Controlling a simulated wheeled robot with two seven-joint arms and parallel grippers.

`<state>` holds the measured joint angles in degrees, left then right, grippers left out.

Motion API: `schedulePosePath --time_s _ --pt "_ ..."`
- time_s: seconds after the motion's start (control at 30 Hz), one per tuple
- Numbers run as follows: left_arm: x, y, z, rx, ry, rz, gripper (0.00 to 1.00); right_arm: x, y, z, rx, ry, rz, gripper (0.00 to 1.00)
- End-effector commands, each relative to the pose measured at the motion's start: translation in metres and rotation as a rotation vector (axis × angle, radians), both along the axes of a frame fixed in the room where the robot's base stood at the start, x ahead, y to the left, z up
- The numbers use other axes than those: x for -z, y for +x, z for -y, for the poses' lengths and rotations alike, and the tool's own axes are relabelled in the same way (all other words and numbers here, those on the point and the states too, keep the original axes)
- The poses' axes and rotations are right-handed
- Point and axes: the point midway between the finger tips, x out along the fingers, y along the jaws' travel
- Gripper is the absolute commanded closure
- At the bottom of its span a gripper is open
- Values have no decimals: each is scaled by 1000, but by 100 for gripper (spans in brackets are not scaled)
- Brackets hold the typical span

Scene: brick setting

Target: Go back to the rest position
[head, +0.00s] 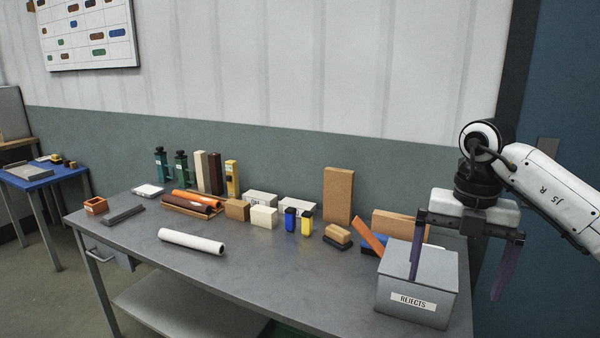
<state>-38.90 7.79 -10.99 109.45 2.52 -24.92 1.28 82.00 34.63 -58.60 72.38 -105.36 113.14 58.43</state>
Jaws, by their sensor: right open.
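My right gripper (455,270) is at the right of the head view, its arm coming in from the right edge. Its two purple fingers point down and stand wide apart with nothing between them that it grips. The left finger shows in front of the grey REJECTS box (418,298), and the right finger hangs to the right of the box. I cannot tell whether the left finger is touching the box. My left gripper is not in view.
The grey table (270,265) holds a white roll (191,242) near its front, with bricks, bottles and orange rolls (198,197) behind. A tall brown board (338,195) stands near the wall. The table's middle front is clear. A blue-topped side table (42,171) stands far left.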

Motion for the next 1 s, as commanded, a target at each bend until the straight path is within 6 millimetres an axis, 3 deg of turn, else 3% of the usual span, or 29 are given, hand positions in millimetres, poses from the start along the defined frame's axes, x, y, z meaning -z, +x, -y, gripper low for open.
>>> schedulePosePath --time_s 0.2,0.47,0.57,0.7,0.83,0.93,1.0 --pt "10 -9 0 0 1 -18 44 41 -5 -51 -114 159 -14 0" --pt "10 4 -1 0 2 6 44 86 -24 -127 -243 423 -28 0" --pt "17 1 -1 1 3 1 44 105 -40 -170 -291 591 -32 0" --pt "29 0 0 2 4 -3 44 122 -76 -254 -310 988 -28 0" --pt "39 -1 2 5 3 -5 44 110 -97 -307 -177 1390 16 0" --pt "46 -3 3 9 1 -7 44 100 -95 -319 30 1648 67 0" --pt "51 -3 5 11 1 -7 44 101 -86 -312 226 1787 107 0"
